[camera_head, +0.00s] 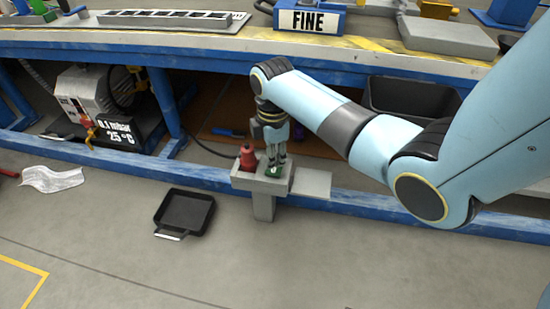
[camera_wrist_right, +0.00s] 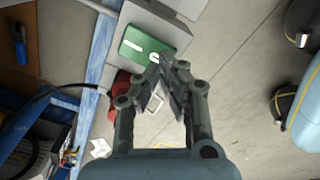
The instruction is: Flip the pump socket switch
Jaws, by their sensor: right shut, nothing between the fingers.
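The pump socket is a grey box on a post (camera_head: 262,186) at the front of the blue bench frame. Its green switch plate (camera_head: 273,173) shows in the wrist view (camera_wrist_right: 132,40) with a white rocker in it. A red plug (camera_head: 247,156) stands in the socket beside the switch; part of it shows in the wrist view (camera_wrist_right: 117,92) behind a finger. My right gripper (camera_head: 276,165) points down over the switch, shut and empty. In the wrist view its fingertips (camera_wrist_right: 167,66) meet at the green plate's edge. I cannot tell whether they touch it. My left gripper is not in view.
The blue bench (camera_head: 200,45) runs above and behind the socket. A pump (camera_head: 88,100) with a display sits below it at left. A black tray (camera_head: 186,211) and a crumpled cloth (camera_head: 54,178) lie on the floor. The front floor is mostly clear.

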